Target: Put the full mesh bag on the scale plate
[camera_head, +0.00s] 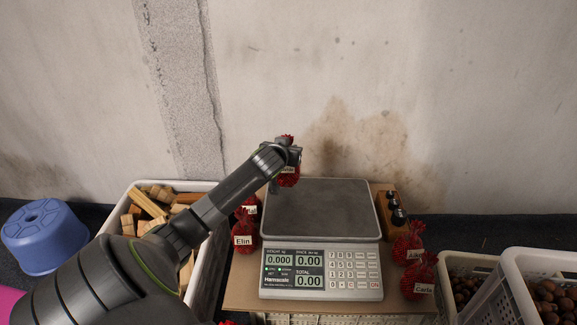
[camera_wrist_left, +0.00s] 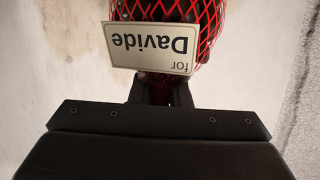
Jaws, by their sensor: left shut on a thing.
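My left gripper (camera_head: 288,155) is raised at the back left of the scale and shut on a red mesh bag (camera_head: 289,178). In the left wrist view the held bag (camera_wrist_left: 205,30) fills the top, with a tag reading "for Davide" (camera_wrist_left: 152,43). The bag hangs upright in the air, apart from the plate as far as I can tell. The grey scale plate (camera_head: 325,210) is empty, and the scale display (camera_head: 279,259) reads 0.000. My right gripper is not in view.
Other red bags stand on the table: one tagged Elin (camera_head: 244,229) left of the scale, one tagged Carla (camera_head: 418,281) and another (camera_head: 408,243) to the right. A wood crate (camera_head: 210,268) stands left, chestnut crates (camera_head: 519,290) right. Dark-topped weights (camera_head: 398,215) sit beside the plate.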

